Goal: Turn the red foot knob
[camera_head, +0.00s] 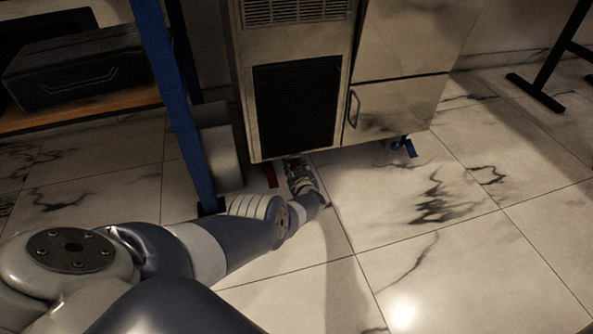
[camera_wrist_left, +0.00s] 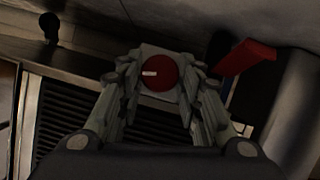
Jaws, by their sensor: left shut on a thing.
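The red foot knob (camera_wrist_left: 160,73) shows in the left wrist view as a round red disc with a short white mark on its left part. It sits on a pale square-looking piece. My left gripper (camera_wrist_left: 156,85) is shut on it, with one finger on each side. In the head view my left gripper (camera_head: 297,168) reaches down to the floor at the lower front edge of the cabinet (camera_head: 300,45). The knob is hard to make out there behind the fingers. My right gripper is in neither view.
A red pedal-like lever (camera_head: 271,176) is close beside the gripper; it also shows in the wrist view (camera_wrist_left: 245,58). A blue lever (camera_head: 409,147) is under the cabinet's right side.

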